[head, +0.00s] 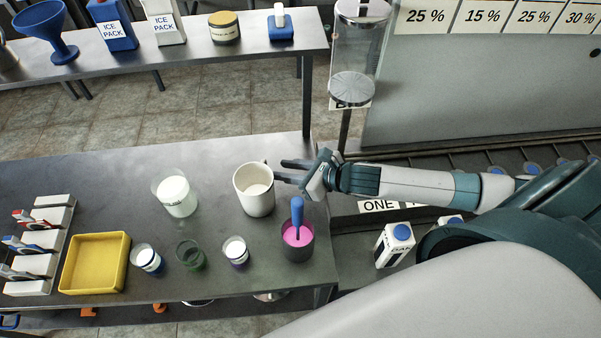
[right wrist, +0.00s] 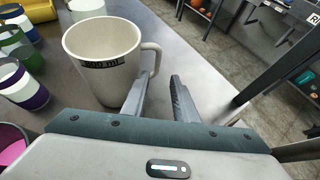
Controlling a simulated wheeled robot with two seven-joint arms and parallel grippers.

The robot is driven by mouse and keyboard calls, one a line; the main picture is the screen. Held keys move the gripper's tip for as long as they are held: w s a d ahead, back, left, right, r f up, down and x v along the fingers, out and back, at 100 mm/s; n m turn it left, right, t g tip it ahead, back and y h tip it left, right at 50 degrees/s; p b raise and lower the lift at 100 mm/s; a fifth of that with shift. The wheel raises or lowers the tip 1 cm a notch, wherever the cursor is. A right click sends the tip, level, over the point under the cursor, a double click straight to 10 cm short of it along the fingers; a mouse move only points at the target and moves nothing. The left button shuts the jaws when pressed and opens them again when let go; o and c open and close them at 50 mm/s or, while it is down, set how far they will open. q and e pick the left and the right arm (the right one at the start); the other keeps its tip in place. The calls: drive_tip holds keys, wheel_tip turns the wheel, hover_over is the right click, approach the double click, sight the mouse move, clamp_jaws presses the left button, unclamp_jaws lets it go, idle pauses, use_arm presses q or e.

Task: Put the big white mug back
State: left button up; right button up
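The big white mug (head: 255,190) stands upright on the dark table near its right part. In the right wrist view the mug (right wrist: 103,60) has a dark label with lettering, and its handle (right wrist: 153,58) points toward my right gripper. My right gripper (head: 281,172) reaches in from the right at the mug's handle side. In the right wrist view its two fingers (right wrist: 160,88) are apart with nothing held between them. The left finger overlaps the lower end of the handle; I cannot tell whether they touch. My left gripper is not in view.
A dark cup with pink contents and a blue tool (head: 298,240) stands close in front of the gripper. A glass of white liquid (head: 175,194), several small cups and a yellow tray (head: 95,262) stand to the left. A clear dispenser column (head: 355,50) rises behind the arm.

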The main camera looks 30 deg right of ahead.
drive_tip(key=shift+b+v, duration=0.55)
drive_tip(key=shift+v, duration=2.05)
